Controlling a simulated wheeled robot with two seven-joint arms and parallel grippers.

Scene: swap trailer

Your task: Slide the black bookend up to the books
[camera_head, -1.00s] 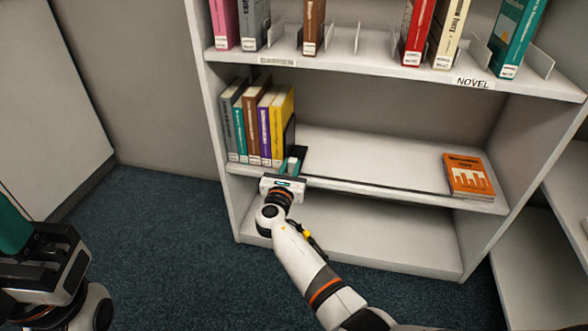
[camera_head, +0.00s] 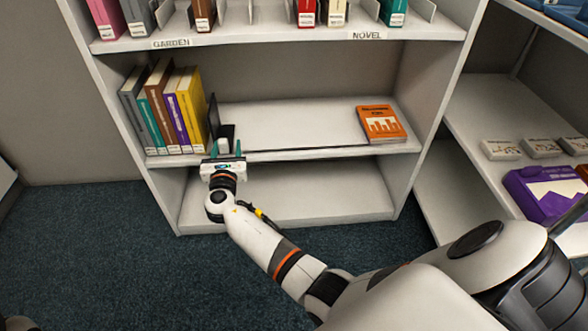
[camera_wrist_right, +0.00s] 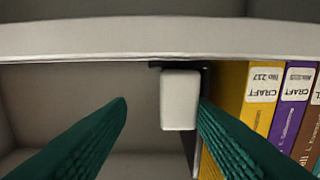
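The black bookend (camera_head: 213,116) stands upright on the middle shelf, just right of the row of books (camera_head: 168,115). The yellow book (camera_head: 193,108) is the nearest to it. I cannot tell whether the two touch. My right gripper (camera_head: 227,149) is at the shelf's front edge before the bookend, its green fingers apart. In the right wrist view, which is upside down, a pale block (camera_wrist_right: 180,100) at the bookend shows between the spread fingers, nearer the right-hand one. That finger partly hides the yellow book (camera_wrist_right: 237,115). My left gripper is out of view.
An orange book (camera_head: 381,124) lies flat at the right of the middle shelf (camera_head: 290,125), with bare shelf between. The upper shelf (camera_head: 270,37) holds books and dividers. A side shelf at right holds a purple item (camera_head: 545,190) and small boxes.

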